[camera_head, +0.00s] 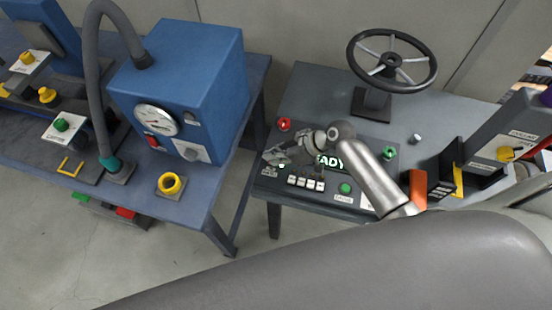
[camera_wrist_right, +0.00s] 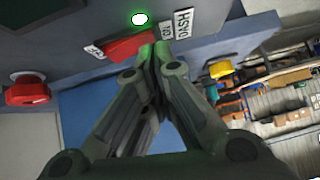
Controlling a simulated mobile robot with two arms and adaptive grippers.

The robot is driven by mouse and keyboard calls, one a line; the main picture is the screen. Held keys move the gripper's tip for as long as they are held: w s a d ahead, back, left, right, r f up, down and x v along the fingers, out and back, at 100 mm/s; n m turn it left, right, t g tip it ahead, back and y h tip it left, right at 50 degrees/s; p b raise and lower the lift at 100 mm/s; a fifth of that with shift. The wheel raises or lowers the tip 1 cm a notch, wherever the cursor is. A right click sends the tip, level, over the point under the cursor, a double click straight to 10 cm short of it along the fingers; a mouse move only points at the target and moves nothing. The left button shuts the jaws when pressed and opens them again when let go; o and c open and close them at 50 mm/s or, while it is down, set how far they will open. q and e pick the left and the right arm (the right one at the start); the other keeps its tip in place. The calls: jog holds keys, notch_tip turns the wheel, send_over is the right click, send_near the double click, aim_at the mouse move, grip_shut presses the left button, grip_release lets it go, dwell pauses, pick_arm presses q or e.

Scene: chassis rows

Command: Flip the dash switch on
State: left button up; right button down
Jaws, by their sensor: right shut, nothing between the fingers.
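The dash switch (camera_wrist_right: 131,46) is a red rocker in the right wrist view, set in the dark panel beside a white DASH label (camera_wrist_right: 182,24). My right gripper (camera_wrist_right: 154,52) is shut and empty, its fingertips at the right end of the rocker; I cannot tell whether they touch. A round lamp (camera_wrist_right: 139,19) beside the switch glows white with a green rim. In the head view my right gripper (camera_head: 273,154) is over the left part of the dash panel (camera_head: 268,188) and hides the switch.
A red knob (camera_head: 284,123), a row of white keys (camera_head: 305,183), a green button (camera_head: 345,188) and a green knob (camera_head: 389,152) surround the gripper. A steering wheel (camera_head: 391,62) stands behind. A blue box (camera_head: 190,80) with a gauge is on the left bench.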

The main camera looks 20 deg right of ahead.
jog(key=shift+s+r, duration=0.1)
jog(key=shift+r, duration=0.05)
jog(key=shift+w+d, duration=0.1)
jog(key=shift+w, duration=0.35)
jog(key=shift+w+d+f, duration=0.1)
jog(key=shift+w+f, duration=0.1)
jog(key=shift+w, duration=0.05)
jog(key=shift+w+d+r, duration=0.2)
jog(key=shift+w, duration=0.05)
pick_arm(q)
jog(key=shift+w+f, duration=0.15)
pick_arm(e)
jog(key=shift+r, duration=0.1)
